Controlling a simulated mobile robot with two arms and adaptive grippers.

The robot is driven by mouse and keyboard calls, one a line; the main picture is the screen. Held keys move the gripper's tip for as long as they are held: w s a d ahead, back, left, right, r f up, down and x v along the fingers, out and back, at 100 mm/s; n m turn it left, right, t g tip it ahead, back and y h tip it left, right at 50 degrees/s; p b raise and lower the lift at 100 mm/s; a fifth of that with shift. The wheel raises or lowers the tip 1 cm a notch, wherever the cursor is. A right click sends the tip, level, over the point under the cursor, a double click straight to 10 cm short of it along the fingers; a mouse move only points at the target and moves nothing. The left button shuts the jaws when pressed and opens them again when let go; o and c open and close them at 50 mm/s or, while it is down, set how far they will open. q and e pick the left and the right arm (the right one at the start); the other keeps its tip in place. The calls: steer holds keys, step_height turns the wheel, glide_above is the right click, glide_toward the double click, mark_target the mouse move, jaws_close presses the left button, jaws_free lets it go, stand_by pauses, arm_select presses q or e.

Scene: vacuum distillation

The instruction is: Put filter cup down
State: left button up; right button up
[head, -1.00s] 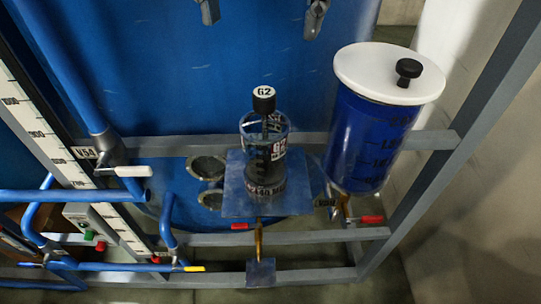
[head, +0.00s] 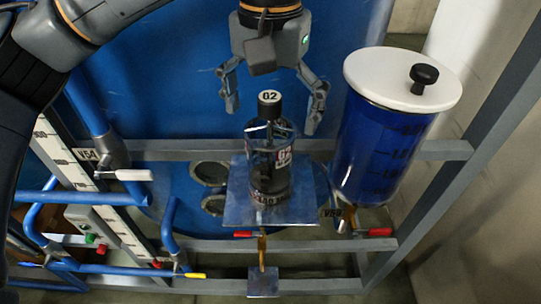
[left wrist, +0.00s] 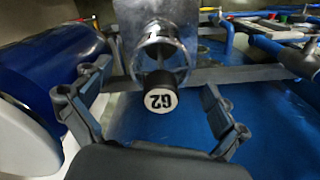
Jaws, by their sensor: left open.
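The filter cup, by its look the clear bottle (head: 269,157) with a black cap marked G2, stands upright on a square metal plate (head: 240,207). My left gripper (head: 271,116) is open and empty, its fingers on either side of the cap and just above the bottle, apart from it. In the left wrist view the bottle's cap (left wrist: 160,92) shows between the spread fingers of the left gripper (left wrist: 155,88). My right gripper is not in view.
A blue tank with a white lid (head: 402,78) and black knob stands close to the right of the plate. Blue pipes (head: 45,197) and a valve with a white handle (head: 132,175) are at the left. Grey frame bars (head: 405,150) run behind and below.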

arm_select(q)
steer(key=shift+w+f, duration=0.1)
steer(key=shift+f, duration=1.1)
steer(key=c, duration=1.8)
steer(key=shift+r, duration=0.1)
steer(key=shift+c, duration=0.5)
steer(key=shift+r, duration=0.1)
